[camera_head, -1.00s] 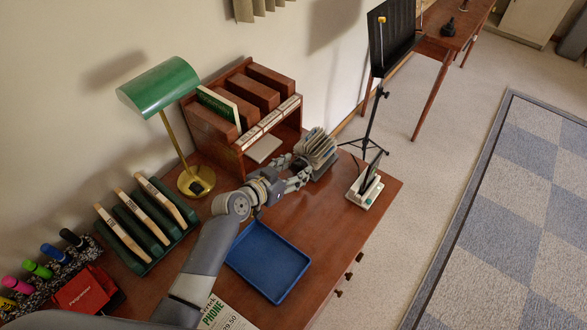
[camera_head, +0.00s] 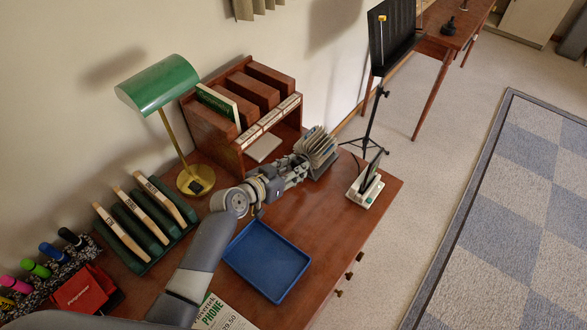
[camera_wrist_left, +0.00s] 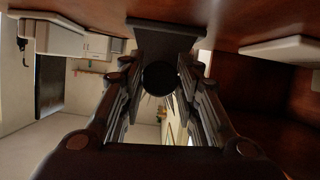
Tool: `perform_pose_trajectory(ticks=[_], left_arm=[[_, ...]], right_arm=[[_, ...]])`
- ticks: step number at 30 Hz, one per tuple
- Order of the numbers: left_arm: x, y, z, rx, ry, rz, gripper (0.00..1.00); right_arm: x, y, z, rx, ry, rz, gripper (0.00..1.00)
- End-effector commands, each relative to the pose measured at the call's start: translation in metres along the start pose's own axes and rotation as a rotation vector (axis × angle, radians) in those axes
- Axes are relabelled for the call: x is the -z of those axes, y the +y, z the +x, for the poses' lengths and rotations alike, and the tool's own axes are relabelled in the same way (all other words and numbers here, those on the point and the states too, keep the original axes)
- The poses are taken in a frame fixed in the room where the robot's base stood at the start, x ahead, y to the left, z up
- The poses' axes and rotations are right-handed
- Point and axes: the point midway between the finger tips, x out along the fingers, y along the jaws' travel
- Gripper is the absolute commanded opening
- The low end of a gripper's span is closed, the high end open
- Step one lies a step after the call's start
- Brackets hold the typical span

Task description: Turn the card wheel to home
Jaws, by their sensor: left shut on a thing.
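The card wheel (camera_head: 318,148), a fan of pale cards on a dark stand, sits on the desk right of the wooden shelf unit. My left gripper (camera_head: 299,167) reaches it from the left, at its near-left side. In the left wrist view, the gripper's fingers (camera_wrist_left: 160,79) are shut on a dark round knob (camera_wrist_left: 158,76) at the wheel's side. Little of the cards shows behind the knob. Which card is at the front cannot be told. My right gripper is not in view.
The shelf unit (camera_head: 243,137) with red-brown boxes stands close behind the left gripper. A blue tray (camera_head: 267,262) lies in front of it. A green lamp (camera_head: 158,84) stands left. A small white-based device (camera_head: 365,189) sits near the desk's right edge.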

Motion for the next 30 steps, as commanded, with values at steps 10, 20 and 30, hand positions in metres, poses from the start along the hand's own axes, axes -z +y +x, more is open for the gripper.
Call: perform_pose_trajectory(ticks=[10, 20, 30], left_arm=[[-0.004, -0.003, 0.002, -0.094, 0.001, -0.224, 0.07], [-0.003, -0.003, 0.001, -0.173, 0.000, -0.416, 0.07], [-0.001, -0.002, 0.001, -0.207, -0.001, -0.499, 0.07]], right_arm=[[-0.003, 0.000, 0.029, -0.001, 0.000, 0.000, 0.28], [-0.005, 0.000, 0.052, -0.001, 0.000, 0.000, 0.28], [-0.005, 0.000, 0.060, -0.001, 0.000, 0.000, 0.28]])
